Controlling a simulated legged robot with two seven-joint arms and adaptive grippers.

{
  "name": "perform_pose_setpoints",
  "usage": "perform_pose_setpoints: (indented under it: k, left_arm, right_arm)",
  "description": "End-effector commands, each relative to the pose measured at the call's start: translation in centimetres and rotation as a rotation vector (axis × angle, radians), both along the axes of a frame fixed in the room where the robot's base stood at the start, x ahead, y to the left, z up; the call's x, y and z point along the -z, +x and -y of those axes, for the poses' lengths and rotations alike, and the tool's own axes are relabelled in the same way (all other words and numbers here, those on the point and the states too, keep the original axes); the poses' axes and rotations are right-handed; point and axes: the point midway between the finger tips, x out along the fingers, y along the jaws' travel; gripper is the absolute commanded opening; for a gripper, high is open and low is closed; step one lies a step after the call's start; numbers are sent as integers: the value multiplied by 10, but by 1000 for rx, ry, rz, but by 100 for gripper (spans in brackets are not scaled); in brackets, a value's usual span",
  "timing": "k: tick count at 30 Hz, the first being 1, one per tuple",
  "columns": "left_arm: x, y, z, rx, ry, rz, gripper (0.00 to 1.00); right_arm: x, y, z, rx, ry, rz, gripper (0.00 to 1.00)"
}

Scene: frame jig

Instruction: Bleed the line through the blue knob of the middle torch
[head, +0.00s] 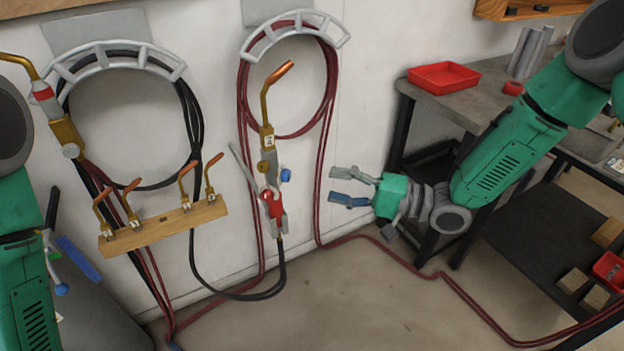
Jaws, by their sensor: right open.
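The middle torch (267,165) hangs upright against the white wall, with a copper curved tip, a brass body and a red and grey lower part. Its blue knob (286,175) sticks out on its right side. My right gripper (332,186) is open and empty, to the right of the blue knob. Its two fingers point left toward the torch, with a clear gap between them and the knob. My left arm (22,270) shows at the left edge; I cannot make out its gripper.
Red hoses (320,170) hang on a grey hook behind the torch and run along the floor. A wooden rack (165,226) with several copper tips is on the left. A workbench (425,100) with a red tray (443,77) stands at the right, near my right arm.

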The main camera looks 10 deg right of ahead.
Motion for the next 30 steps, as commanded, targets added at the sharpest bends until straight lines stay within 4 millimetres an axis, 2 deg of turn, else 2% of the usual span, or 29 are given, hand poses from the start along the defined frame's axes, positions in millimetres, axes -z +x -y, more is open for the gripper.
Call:
perform_pose_setpoints:
  k: [1, 6, 23, 26, 29, 30]
  left_arm:
    - [0, 0, 0, 0, 0, 0, 43]
    - [0, 0, 0, 0, 0, 0, 43]
    - [1, 3, 0, 0, 0, -2, 43]
    - [1, 3, 0, 0, 0, -2, 43]
    - [1, 2, 0, 0, 0, -3, 43]
    - [1, 2, 0, 0, 0, -3, 43]
  right_arm:
    - [0, -3, 8, 3, -1, 0, 43]
    - [1, -10, 22, 1, 0, -1, 43]
    - [4, -13, 23, 7, -12, -3, 43]
    - [23, -19, 18, 46, -83, -6, 43]
    - [63, -35, 13, 109, -256, -18, 43]
    - [84, -47, 13, 130, -354, -29, 43]
